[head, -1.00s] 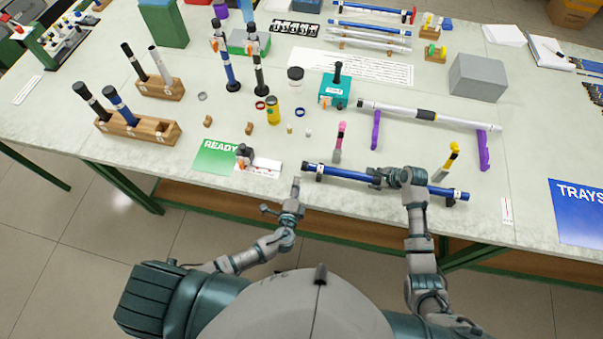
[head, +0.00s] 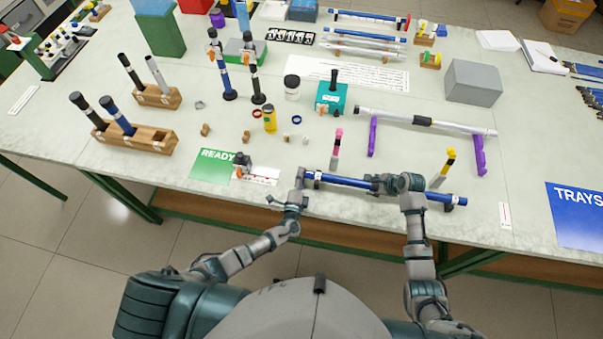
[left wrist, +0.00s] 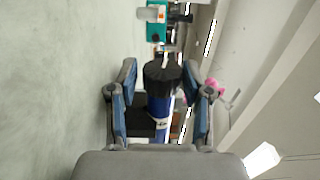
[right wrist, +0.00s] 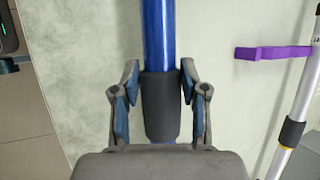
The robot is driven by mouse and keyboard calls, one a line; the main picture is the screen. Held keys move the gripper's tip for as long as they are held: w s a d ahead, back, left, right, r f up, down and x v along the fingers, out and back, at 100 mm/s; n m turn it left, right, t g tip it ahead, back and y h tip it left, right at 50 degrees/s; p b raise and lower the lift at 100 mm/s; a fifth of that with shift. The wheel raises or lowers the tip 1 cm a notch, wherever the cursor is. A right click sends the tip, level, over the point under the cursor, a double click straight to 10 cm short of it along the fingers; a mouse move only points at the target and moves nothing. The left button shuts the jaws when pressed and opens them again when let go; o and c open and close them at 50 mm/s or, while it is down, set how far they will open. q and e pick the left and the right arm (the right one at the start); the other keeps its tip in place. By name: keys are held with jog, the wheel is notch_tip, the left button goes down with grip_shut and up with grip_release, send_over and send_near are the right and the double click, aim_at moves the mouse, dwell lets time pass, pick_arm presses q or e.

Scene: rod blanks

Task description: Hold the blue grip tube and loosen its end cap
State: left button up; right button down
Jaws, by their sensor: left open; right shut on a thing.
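The blue grip tube (head: 345,181) lies level along the table's front edge, on small dark supports. My right gripper (head: 386,183) is shut on the dark sleeve of the tube, and the right wrist view shows this sleeve (right wrist: 161,105) between its fingers. My left gripper (head: 301,180) is open at the tube's left end. In the left wrist view the black end cap (left wrist: 162,74) sits between the spread fingers, with a gap visible on both sides. In the head view the cap is largely hidden by my left gripper.
A pink-topped tool (head: 336,147) and a yellow-topped tool (head: 444,168) stand just behind the tube. A silver rod (head: 460,127) rests on purple stands (head: 372,137) further back. A green READY card (head: 211,167) lies to the left, with a small dark device (head: 242,163) beside it.

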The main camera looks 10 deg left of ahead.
pick_arm(q)
jog(key=shift+w, duration=0.7)
jog(key=c, duration=0.9)
jog(key=shift+s, duration=0.1)
